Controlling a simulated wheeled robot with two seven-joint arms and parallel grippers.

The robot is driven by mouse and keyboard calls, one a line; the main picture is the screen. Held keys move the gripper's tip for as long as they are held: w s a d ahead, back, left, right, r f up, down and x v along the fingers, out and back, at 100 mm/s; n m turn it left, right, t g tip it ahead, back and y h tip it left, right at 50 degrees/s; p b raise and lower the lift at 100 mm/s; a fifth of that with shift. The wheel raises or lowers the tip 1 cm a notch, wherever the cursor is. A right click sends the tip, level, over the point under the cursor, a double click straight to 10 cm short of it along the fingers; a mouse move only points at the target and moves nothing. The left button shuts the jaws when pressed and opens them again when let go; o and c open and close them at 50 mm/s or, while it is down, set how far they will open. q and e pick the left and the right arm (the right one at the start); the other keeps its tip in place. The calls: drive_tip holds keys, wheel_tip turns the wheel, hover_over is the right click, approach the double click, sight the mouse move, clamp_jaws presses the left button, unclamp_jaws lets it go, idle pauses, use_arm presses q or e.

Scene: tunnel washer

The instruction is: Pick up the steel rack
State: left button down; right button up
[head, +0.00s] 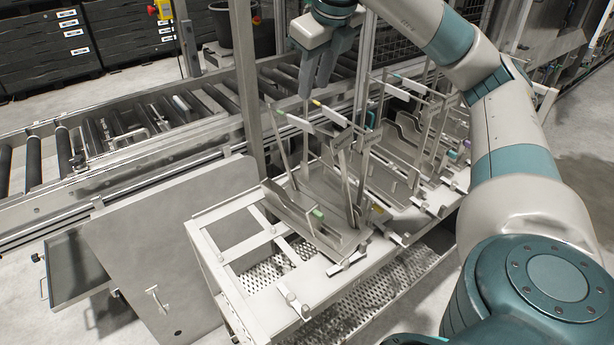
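Several steel racks with thin uprights and small coloured tips stand in a row on a pale steel bench frame (210,262). The nearest steel rack (322,205) has a flat angled base plate and tall uprights, with a green piece low down. My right gripper (314,92) points down above the back-left part of the racks, close to a thin upright and a pale bar. Its two grey fingers look near each other. I cannot tell whether they touch or hold anything. My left gripper is not in view.
A roller conveyor (190,105) runs behind the bench. A steel post (247,85) stands close left of my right gripper. A large grey panel (165,235) leans at the left. Black crates (45,50) and a black bucket (235,25) stand at the back.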

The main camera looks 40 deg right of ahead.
drive_tip(key=shift+f, duration=0.1)
drive_tip(key=b, duration=0.1)
hover_over(305, 121)
drive_tip(key=s+a, duration=0.1)
drive_tip(key=s, duration=0.1)
wheel_tip(305, 121, down, 6)
drive_tip(key=shift+s+f, duration=0.1)
drive_tip(key=shift+f, duration=0.15)
drive_tip(key=shift+x, duration=2.5)
drive_tip(key=shift+f+p, duration=0.15)
drive_tip(key=shift+p, duration=0.15)
drive_tip(key=shift+p+x, duration=0.75)
drive_tip(key=shift+x, duration=0.2)
drive_tip(key=shift+p+x, duration=0.4)
drive_tip(key=shift+x, duration=0.55)
drive_tip(key=shift+d+f, duration=0.15)
drive_tip(key=shift+f, duration=0.4)
